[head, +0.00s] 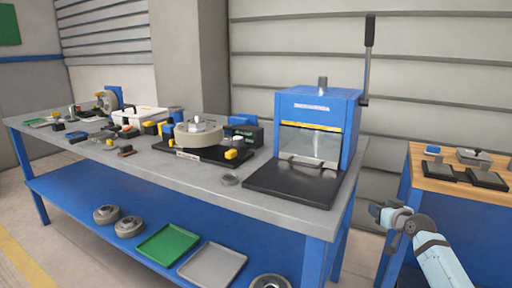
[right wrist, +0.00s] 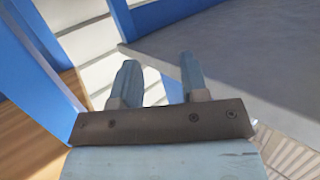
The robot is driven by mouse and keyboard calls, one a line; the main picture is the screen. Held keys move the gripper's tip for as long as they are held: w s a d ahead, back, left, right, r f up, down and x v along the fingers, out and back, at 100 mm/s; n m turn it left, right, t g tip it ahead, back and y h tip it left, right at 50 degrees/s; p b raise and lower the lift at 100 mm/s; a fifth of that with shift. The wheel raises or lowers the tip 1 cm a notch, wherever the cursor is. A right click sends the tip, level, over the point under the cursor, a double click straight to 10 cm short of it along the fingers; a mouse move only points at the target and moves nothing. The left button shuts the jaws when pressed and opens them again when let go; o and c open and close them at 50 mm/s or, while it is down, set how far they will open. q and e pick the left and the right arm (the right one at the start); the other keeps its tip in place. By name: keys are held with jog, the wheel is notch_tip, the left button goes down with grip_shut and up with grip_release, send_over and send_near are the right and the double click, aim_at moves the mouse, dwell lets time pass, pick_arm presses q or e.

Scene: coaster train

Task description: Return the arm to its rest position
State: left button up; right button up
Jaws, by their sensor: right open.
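My right gripper (head: 388,213) is at the lower right of the head view, in the gap between the grey-topped workbench and the wooden-topped table. In the right wrist view its two light-blue fingers (right wrist: 158,85) stand apart with nothing between them. My right arm comes in from the bottom right corner of the head view. The left gripper is not in either view.
The workbench (head: 140,165) carries a blue press (head: 317,103) with a black base plate (head: 292,183) at its right end. A wooden-topped table (head: 440,184) stands at the right. The lower shelf holds a green tray (head: 168,245) and a grey tray (head: 212,266).

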jog(key=d+r+t+h, duration=0.4)
jog(key=r+t, duration=0.1)
jog(key=r, duration=0.1)
jog(key=s+a+f+n+g+y, duration=0.15)
jog(key=s+a+f+y, duration=0.3)
jog(key=s+a, duration=0.85)
jog(key=s+a+f+n+y, duration=0.25)
jog(key=s+a+f, duration=0.25)
jog(key=s+a, duration=0.75)
jog(key=s+a+r+m+y, duration=0.1)
jog(key=s+a+r+y, duration=0.2)
jog(key=s, duration=0.7)
jog(key=s+a+r+m, duration=0.1)
jog(key=s+a+r, duration=0.25)
jog(key=s, duration=0.55)
pick_arm(q)
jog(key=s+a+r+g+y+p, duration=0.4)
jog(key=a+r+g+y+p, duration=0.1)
jog(key=p, duration=3.3)
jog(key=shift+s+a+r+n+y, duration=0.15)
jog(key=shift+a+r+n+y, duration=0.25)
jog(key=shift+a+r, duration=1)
pick_arm(e)
jog(key=s+d+r+g+h, duration=0.4)
jog(key=d+r+g+h, duration=0.2)
jog(key=d+r+g, duration=0.1)
jog(key=shift+d+m, duration=0.3)
jog(key=shift+d, duration=0.25)
